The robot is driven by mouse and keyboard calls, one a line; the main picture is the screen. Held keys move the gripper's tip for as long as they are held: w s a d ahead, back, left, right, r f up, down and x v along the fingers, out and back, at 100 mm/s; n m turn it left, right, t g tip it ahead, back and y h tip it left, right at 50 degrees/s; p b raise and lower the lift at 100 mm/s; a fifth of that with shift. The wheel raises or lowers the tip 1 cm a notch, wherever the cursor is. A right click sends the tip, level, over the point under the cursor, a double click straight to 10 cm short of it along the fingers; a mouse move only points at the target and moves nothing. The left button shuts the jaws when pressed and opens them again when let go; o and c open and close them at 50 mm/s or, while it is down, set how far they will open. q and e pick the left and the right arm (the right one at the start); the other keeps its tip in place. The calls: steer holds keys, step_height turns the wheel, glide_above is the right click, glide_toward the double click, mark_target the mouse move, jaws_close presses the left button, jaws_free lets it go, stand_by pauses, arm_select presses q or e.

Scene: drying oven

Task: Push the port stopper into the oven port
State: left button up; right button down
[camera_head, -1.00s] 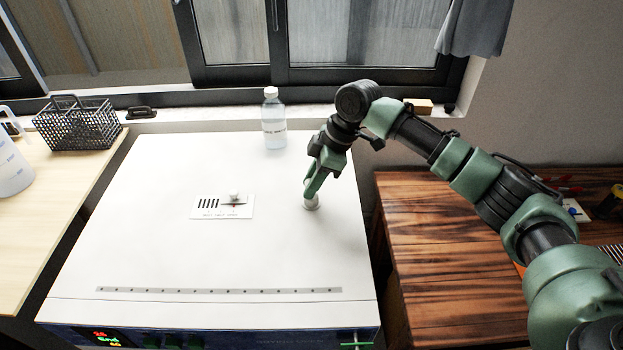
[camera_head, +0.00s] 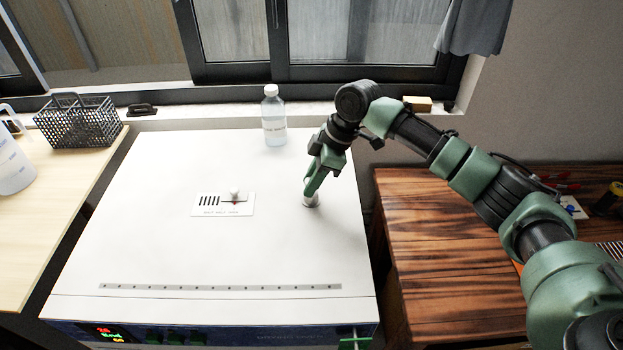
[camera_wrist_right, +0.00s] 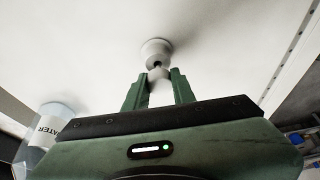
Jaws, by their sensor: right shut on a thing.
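My right gripper (camera_head: 308,196) points down at the right part of the white oven top (camera_head: 160,250). In the right wrist view its two green fingers (camera_wrist_right: 158,84) are shut on the pale, rounded end of the port stopper (camera_wrist_right: 158,73). Just beyond the fingertips is a round, pale collar (camera_wrist_right: 156,49) with a dark middle, at the oven top. In the head view the small pale round piece (camera_head: 311,203) shows under the fingertips. The fingers partly hide it, and I cannot tell how deep the stopper sits in the port. My left gripper is not in view.
A vent panel with a small knob (camera_head: 222,205) lies left of the gripper on the oven top. A clear water bottle (camera_head: 273,118) stands at the back edge. A wire basket (camera_head: 78,124) is at the left, a brown wooden table (camera_head: 450,260) at the right.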

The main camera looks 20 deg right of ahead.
steer(key=shift+f+p, duration=0.1)
steer(key=shift+p, duration=0.35)
stand_by(0.4)
steer(key=shift+f, duration=0.4)
stand_by(0.5)
